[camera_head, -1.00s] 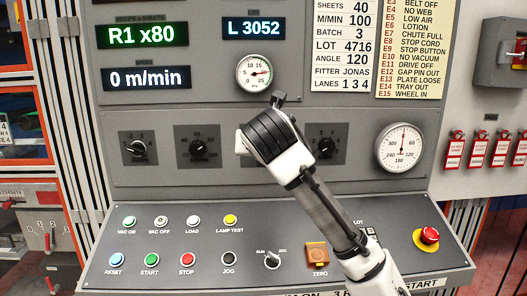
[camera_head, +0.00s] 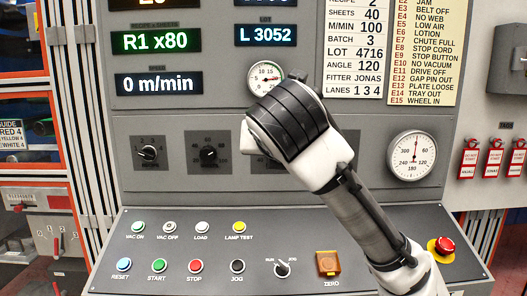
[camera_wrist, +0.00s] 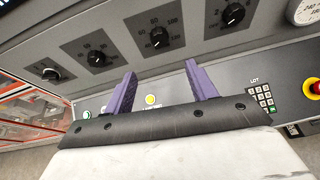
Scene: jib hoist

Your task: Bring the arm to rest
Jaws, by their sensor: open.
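My arm rises from the lower right of the head view, its wrist end (camera_head: 288,118) standing in front of the grey control panel (camera_head: 330,220). It covers part of the row of black dials. The gripper's fingers are hidden in the head view. In the wrist view my gripper (camera_wrist: 160,70) shows two purple fingers spread apart with nothing between them. They point toward the panel between the dials and the button row. I cannot tell how far the fingertips are from the panel.
A red emergency stop (camera_head: 443,245) sits right of my arm, and it also shows in the wrist view (camera_wrist: 312,88). Several buttons and an orange-covered ZERO button (camera_head: 328,263) line the sloped desk. A round gauge (camera_head: 412,157) and red tags (camera_head: 493,158) are at the right.

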